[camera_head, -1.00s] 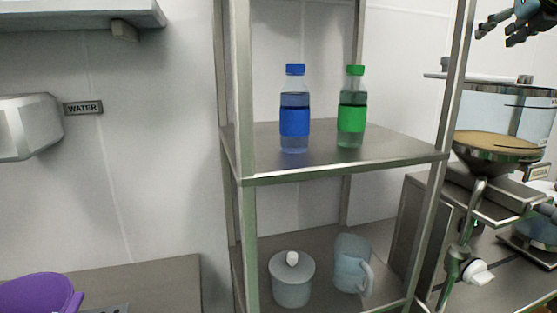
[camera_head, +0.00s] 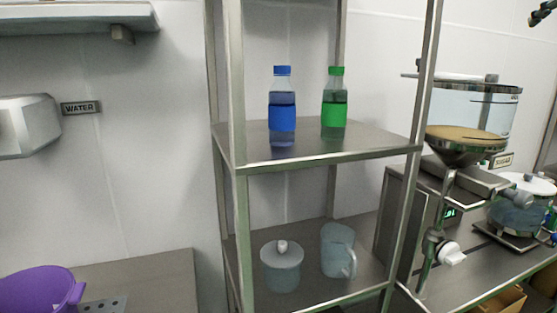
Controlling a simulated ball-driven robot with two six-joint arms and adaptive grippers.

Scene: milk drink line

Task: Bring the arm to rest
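Only a small dark tip of my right gripper (camera_head: 542,13) shows at the top right edge, in the air right of the shelf rack and above the sugar dispenser. Too little of it shows to tell whether it is open or shut. The rest of that arm is out of the frame. My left gripper is not in view.
The metal rack (camera_head: 315,157) holds a blue bottle (camera_head: 282,118) and a green bottle (camera_head: 334,115) above, a lidded pot (camera_head: 282,270) and jug (camera_head: 337,255) below. The sugar dispenser (camera_head: 470,110) stands right. A purple bowl (camera_head: 38,292) sits lower left.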

